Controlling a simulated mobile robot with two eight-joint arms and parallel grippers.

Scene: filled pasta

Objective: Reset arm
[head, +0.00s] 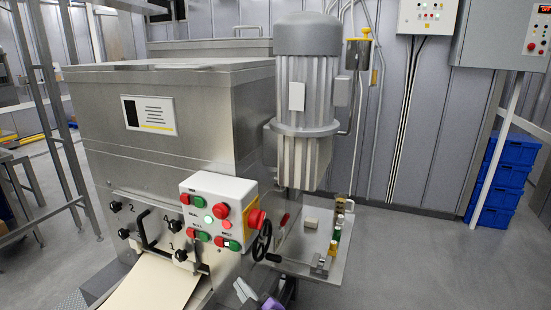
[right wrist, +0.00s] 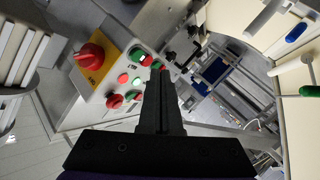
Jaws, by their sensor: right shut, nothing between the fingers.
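My right gripper (right wrist: 158,75) is shut and empty in the right wrist view, with its black fingers pointing up the picture. Its tips overlap the edge of a button panel; I cannot tell how far apart they are. In the head view a small purple part of my right arm shows at the bottom centre, and the fingers there are not clear. The white control panel (head: 213,187) has red and green buttons and a large red knob (head: 256,218) on its right side. In the right wrist view a red knob (right wrist: 90,56) sits on a yellow plate. My left gripper is not in view.
A steel machine (head: 180,95) with a grey motor (head: 308,90) fills the middle. A cream sheet (head: 155,285) slopes down at its front. A steel side shelf (head: 315,225) holds small fittings. Blue crates (head: 500,180) stand at the right. Grey floor (head: 400,265) is clear at lower right.

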